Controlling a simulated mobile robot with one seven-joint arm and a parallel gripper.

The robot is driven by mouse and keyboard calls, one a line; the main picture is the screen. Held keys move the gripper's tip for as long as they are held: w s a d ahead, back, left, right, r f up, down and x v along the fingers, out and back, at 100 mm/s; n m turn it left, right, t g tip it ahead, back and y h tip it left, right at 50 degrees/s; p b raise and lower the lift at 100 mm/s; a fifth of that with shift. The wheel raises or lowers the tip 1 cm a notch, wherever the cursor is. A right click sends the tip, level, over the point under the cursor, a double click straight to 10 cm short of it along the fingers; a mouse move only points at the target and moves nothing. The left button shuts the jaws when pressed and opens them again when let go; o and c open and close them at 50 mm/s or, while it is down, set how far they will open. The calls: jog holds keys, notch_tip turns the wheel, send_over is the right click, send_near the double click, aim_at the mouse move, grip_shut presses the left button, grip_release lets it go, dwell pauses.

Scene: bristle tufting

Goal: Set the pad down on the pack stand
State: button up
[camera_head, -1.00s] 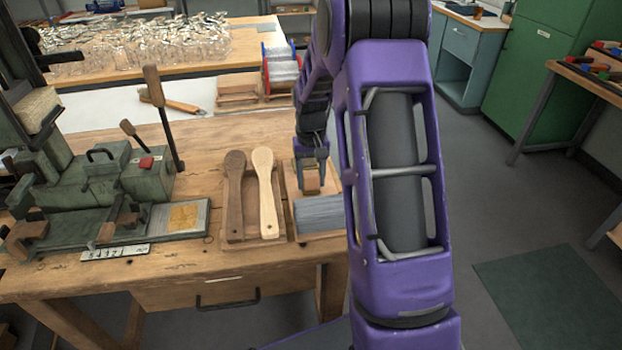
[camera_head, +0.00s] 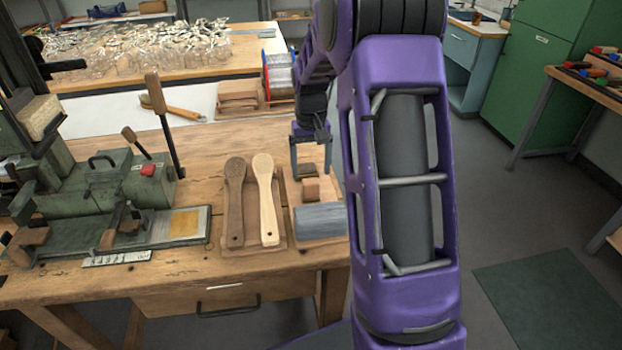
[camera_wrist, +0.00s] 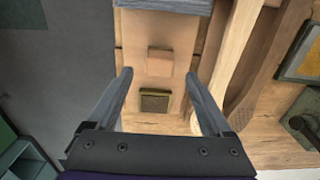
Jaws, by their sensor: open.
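A small wooden block (camera_head: 311,189), which may be the pad, rests on a light wooden board (camera_head: 337,200), which may be the pack stand. A dark, square piece with a lighter rim (camera_wrist: 155,101) lies beside the block on the same board; I cannot tell for certain which is the pad. The block also shows in the wrist view (camera_wrist: 160,62). My gripper (camera_head: 310,172) is open above the board. In the wrist view its fingers (camera_wrist: 158,76) stand apart on both sides of the dark piece, holding nothing.
A grey bar (camera_head: 320,220) lies at the board's near end. Two wooden paddle-shaped brush backs (camera_head: 264,200) lie in a tray to the left. A green machine (camera_head: 105,185) with upright levers stands farther left. Stacked wooden blocks (camera_head: 238,93) are behind.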

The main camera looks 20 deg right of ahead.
aim_at(311, 182)
notch_tip(311, 182, up, 6)
jog(key=shift+f+p, duration=0.2)
jog(key=shift+p, duration=0.15)
jog(key=shift+r, duration=0.1)
